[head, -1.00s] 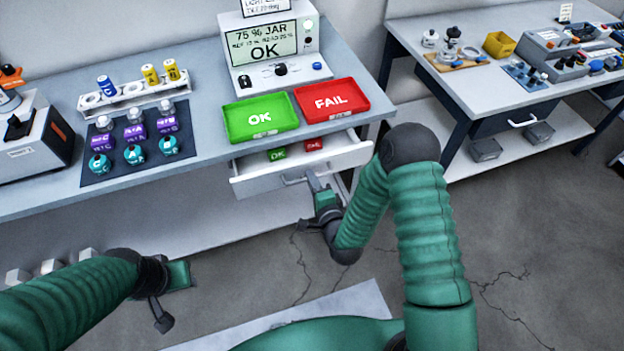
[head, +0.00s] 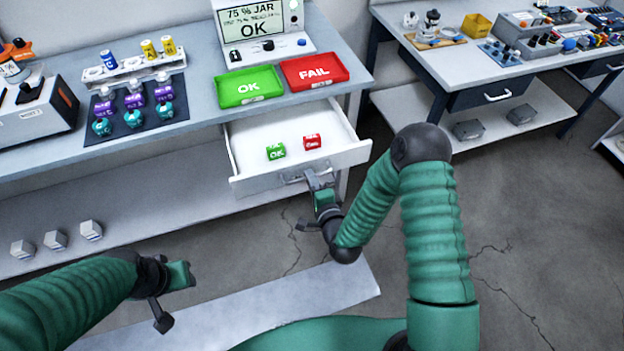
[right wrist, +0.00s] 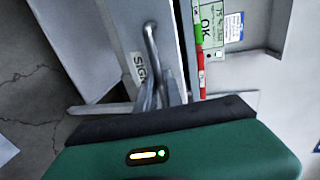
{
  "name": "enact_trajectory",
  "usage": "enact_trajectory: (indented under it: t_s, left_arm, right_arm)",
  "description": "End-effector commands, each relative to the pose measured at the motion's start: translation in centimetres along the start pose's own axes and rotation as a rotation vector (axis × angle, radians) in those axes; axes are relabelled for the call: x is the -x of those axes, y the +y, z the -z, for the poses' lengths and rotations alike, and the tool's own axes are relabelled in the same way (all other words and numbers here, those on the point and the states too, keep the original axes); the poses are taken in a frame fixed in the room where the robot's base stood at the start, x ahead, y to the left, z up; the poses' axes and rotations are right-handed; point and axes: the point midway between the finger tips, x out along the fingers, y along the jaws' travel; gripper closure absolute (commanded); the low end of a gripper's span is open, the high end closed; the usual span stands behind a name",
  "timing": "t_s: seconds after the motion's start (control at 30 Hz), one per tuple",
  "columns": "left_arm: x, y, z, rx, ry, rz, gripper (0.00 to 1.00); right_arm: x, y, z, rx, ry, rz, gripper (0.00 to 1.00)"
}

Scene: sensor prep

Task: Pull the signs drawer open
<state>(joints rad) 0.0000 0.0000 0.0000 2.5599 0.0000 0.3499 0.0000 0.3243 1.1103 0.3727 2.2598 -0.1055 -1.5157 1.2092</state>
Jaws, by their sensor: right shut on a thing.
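The signs drawer (head: 240,135) stands out of the bench, showing its white inside. A green OK block (head: 276,152) and a red block (head: 312,142) lie in it. My right gripper (head: 313,180) is shut on the drawer handle (head: 292,180) at the front face. The right wrist view shows the fingers (right wrist: 163,88) at the metal handle (right wrist: 150,40), beside a partly hidden label reading "SIGN" (right wrist: 138,68). My left gripper (head: 178,277) hangs empty at the lower left, away from the drawer; its jaw opening is unclear.
The OK tray (head: 250,88) and FAIL tray (head: 314,72) sit on the bench above the drawer. A display unit (head: 263,28) stands behind them. Vials stand on a dark mat (head: 150,120) at left. A second bench (head: 470,60) stands at right.

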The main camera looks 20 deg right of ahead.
Motion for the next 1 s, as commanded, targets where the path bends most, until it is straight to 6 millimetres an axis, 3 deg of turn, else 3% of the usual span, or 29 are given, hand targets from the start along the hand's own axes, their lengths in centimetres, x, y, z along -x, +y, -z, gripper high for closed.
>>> enact_trajectory:
  t_s: [0.2, 0.23, 0.4, 0.7, 0.87, 1.0]
  left_arm:
    - [-0.1, 0.0, 0.0, 0.000, 0.000, 0.000, 0.64]
    - [-0.1, 0.0, 0.0, 0.000, 0.000, 0.000, 0.64]
    - [0.0, 0.0, 0.0, 0.000, 0.000, 0.000, 0.64]
    - [0.0, 0.0, 0.0, 0.000, 0.000, 0.000, 0.64]
    - [0.1, 0.0, 0.0, 0.000, 0.000, 0.000, 0.64]
    - [0.0, 0.0, 0.0, 0.000, 0.000, 0.000, 0.64]
  right_arm:
    - [0.1, 0.3, -0.3, -0.002, -0.008, -0.009, 1.00]
    - [0.1, 0.3, -0.3, -0.002, -0.008, -0.010, 0.88]
    - [0.1, 0.2, -0.2, -0.002, -0.005, -0.006, 0.69]
    - [0.3, 0.1, 0.0, -0.001, -0.002, -0.003, 0.69]
    - [2.7, 0.2, -0.1, -0.002, -0.003, -0.006, 0.69]
    - [6.5, 0.3, -0.1, -0.002, -0.003, -0.009, 0.69]
